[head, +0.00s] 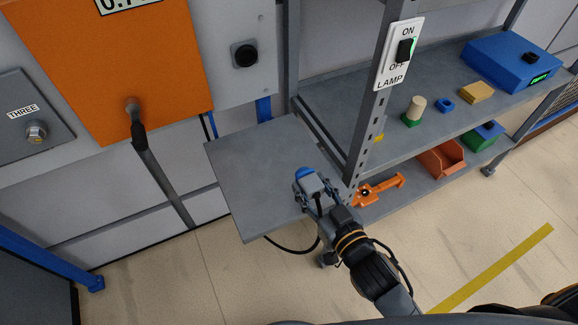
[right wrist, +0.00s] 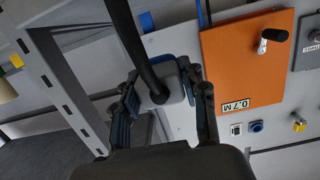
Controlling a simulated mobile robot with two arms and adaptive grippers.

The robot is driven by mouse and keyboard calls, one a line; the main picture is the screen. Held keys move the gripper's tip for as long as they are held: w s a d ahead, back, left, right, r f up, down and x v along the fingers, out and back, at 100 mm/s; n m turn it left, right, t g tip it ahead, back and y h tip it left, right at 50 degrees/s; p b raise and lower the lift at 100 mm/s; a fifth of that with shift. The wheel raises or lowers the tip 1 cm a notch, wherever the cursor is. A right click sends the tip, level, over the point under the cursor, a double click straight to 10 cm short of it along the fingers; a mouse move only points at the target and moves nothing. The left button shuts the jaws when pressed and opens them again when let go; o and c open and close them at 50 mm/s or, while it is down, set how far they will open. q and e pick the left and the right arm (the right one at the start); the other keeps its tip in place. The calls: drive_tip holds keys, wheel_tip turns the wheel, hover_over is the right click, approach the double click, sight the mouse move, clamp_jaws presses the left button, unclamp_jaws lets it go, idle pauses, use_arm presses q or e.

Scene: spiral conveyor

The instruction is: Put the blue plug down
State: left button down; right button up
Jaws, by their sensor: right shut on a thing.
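The blue plug (head: 304,173) has a blue front end and a grey body with a black cable. My right gripper (head: 315,190) is shut on the plug's grey body, one finger on each side. In the head view the plug shows over the right part of a bare grey side plate (head: 245,160); I cannot tell whether it touches the plate. The cable loops down past the plate's near edge. My left gripper is not in view.
A grey shelf rack (head: 345,130) stands right of the plate, its post close to my gripper. An orange tool (head: 380,188) lies on the lower shelf. A black round socket (head: 245,55) and an orange panel (head: 160,65) are behind. The plate's left part is free.

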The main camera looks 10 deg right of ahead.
hover_over(289, 175)
drive_tip(key=shift+s+d+r+p, duration=0.1)
drive_tip(key=shift+s+d+p, duration=0.05)
drive_tip(key=shift+s+p, duration=0.25)
drive_tip(key=f, duration=0.2)
drive_tip(key=shift+w+f, duration=0.25)
drive_tip(key=shift+f, duration=0.05)
drive_tip(key=shift+f+b, duration=0.3)
drive_tip(key=shift+f, duration=0.2)
wheel_tip(289, 175, down, 4)
drive_tip(key=shift+w+r, duration=0.15)
use_arm(q)
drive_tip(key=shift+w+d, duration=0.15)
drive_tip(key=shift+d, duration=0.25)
drive_tip(key=shift+b, duration=0.3)
use_arm(e)
drive_tip(key=o, duration=1.3)
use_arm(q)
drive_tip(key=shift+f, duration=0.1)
